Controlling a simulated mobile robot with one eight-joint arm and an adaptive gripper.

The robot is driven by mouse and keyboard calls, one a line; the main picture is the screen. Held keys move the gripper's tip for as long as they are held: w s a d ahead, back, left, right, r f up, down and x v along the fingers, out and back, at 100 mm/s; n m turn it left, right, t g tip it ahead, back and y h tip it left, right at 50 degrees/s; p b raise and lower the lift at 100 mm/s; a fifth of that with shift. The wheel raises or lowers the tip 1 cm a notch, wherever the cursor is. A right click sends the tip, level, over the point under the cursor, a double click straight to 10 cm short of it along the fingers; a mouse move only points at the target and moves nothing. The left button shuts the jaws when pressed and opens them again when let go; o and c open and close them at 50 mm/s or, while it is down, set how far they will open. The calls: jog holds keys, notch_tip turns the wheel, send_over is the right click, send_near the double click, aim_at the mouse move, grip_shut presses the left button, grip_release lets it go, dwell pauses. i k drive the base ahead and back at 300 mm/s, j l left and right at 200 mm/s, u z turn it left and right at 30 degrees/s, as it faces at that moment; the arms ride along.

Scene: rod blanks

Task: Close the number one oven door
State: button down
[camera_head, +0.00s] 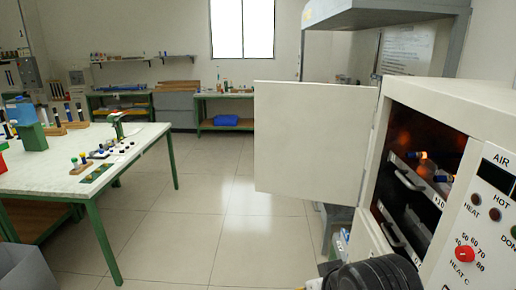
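The oven (445,105) is a white cabinet at the right. Its white door (312,140) stands wide open, swung out to the left from the hinge side at the oven's front left edge. The dark interior (420,165) is exposed, with pull-out racks (405,180) and rods with orange-glowing and blue ends. I cannot read a number one on the oven or door. A black ribbed part, which looks like part of my arm, shows at the bottom edge below the door. My gripper's fingers are not visible.
The oven's control panel (485,215) has a red knob and small lamps. A second white door or panel (370,240) sits below the opening. A green-legged bench (135,140) with rods and racks stands at left. The tiled floor (205,220) between is clear.

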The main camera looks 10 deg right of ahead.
aim_at(312, 140)
jog(key=i+j+u, duration=0.25)
jog(key=i, duration=0.6)
jog(key=i+u, duration=0.25)
jog(key=i, duration=3.15)
jog(key=i+z, duration=0.2)
jog(key=z, duration=0.25)
jog(key=i+j+z, duration=0.15)
jog(key=z, duration=0.35)
jog(key=i+j+z, duration=0.2)
jog(key=z, duration=0.25)
jog(key=i+j+z, duration=0.2)
jog(key=z, duration=0.25)
jog(key=j+z, duration=0.1)
jog(key=z, duration=2.35)
jog(key=i+l+z, duration=0.2)
jog(key=l, duration=0.25)
jog(key=l+u, duration=0.25)
jog(key=l, duration=0.25)
jog(key=k+j+z, duration=0.1)
jog(key=j+z, duration=0.15)
